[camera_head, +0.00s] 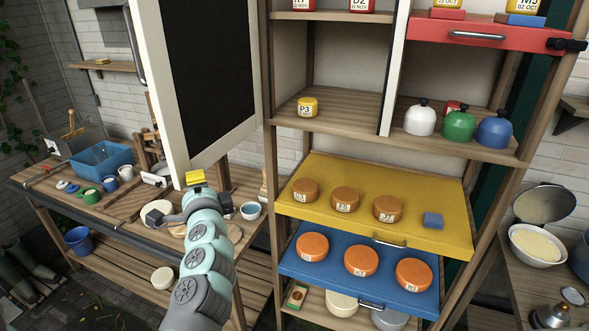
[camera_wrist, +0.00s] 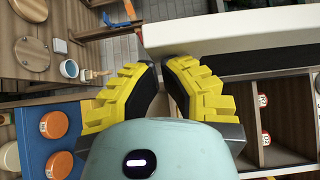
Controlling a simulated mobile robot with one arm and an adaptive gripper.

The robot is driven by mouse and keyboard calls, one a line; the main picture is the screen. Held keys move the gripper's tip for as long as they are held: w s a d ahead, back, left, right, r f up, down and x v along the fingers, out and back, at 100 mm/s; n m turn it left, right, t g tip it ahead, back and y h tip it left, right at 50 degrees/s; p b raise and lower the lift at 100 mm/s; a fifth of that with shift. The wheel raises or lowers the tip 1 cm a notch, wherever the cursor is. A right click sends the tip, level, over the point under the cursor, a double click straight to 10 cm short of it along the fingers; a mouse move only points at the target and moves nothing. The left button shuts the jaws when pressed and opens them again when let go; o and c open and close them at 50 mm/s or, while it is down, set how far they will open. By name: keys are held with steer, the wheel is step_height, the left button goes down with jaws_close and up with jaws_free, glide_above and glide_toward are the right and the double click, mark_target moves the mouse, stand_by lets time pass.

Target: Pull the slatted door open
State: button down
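A door (camera_head: 205,75) with a white frame and a dark inner panel stands swung out at the left of the shelf; I cannot make out slats on it. A grey bar handle (camera_head: 137,45) shows beyond its left edge. My gripper (camera_head: 195,178) is just below the door's lower edge; I cannot tell whether it touches. In the wrist view, the yellow fingertips (camera_wrist: 161,62) are close together with a narrow gap and nothing seen between them. The door's white frame (camera_wrist: 235,30) lies just beyond the tips.
The shelf's yellow board (camera_head: 455,215) and blue board (camera_head: 300,268) jut out, bearing round orange and brown pots. A red drawer (camera_head: 487,34) is at upper right. A workbench (camera_head: 100,215) with a blue tub (camera_head: 100,160) and cups stands left, below my gripper.

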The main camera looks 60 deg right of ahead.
mark_target(185, 185)
steer(key=shift+w+a+m+g+h+p, duration=0.2)
steer(key=shift+w+m+h+p, duration=0.1)
steer(key=shift+w, duration=0.5)
steer(key=shift+w+a+m+g+h+p, duration=0.2)
steer(key=shift+w+h, duration=0.1)
steer(key=shift+w, duration=0.5)
